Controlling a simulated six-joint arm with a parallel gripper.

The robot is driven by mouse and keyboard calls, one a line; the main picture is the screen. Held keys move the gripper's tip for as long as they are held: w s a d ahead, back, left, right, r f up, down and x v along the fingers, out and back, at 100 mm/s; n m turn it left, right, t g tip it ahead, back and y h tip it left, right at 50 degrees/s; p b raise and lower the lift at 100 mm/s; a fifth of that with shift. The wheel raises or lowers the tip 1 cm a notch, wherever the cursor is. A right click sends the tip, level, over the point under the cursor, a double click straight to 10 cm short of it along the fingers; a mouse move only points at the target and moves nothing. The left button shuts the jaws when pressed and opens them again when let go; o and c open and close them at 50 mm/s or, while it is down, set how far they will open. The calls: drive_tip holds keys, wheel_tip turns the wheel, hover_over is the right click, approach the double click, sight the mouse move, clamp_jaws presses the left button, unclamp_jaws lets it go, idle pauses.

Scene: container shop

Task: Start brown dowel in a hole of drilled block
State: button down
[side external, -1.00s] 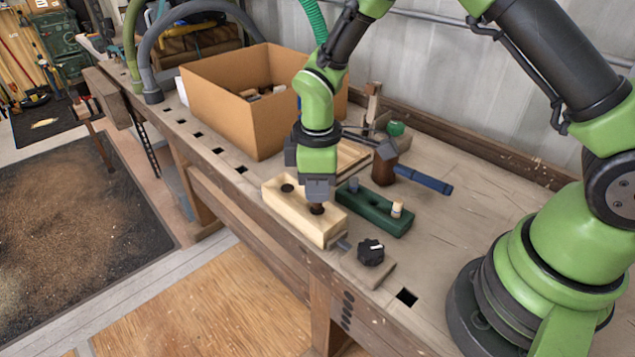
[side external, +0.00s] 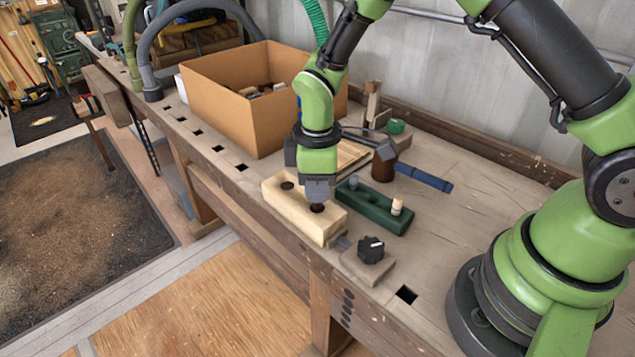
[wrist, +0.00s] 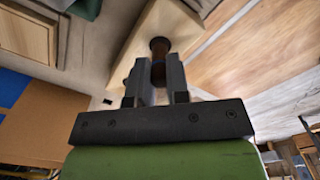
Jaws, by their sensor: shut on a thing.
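The drilled block (side external: 300,218) is a pale wooden block on the bench near its front edge, with a dark hole (side external: 287,186) in its left part and another near its right end. My gripper (side external: 319,200) points down over the right end and is shut on the brown dowel (wrist: 158,68). In the wrist view the dowel sticks out past the fingertips, and its far end meets the dark round hole in the block (wrist: 130,48). I cannot tell how deep it sits. In the side view the fingers hide most of the dowel.
A green holder (side external: 372,213) with a grey and a pale peg stands just right of the block. A clamp with a black knob (side external: 371,250) sits at the block's near end. A mallet with a blue handle (side external: 425,178) and a cardboard box (side external: 222,103) lie behind.

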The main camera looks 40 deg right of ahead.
drive_tip(key=shift+f, duration=0.8)
idle(0.4)
drive_tip(key=c, duration=1)
unclamp_jaws()
drive_tip(key=shift+r, duration=3.5)
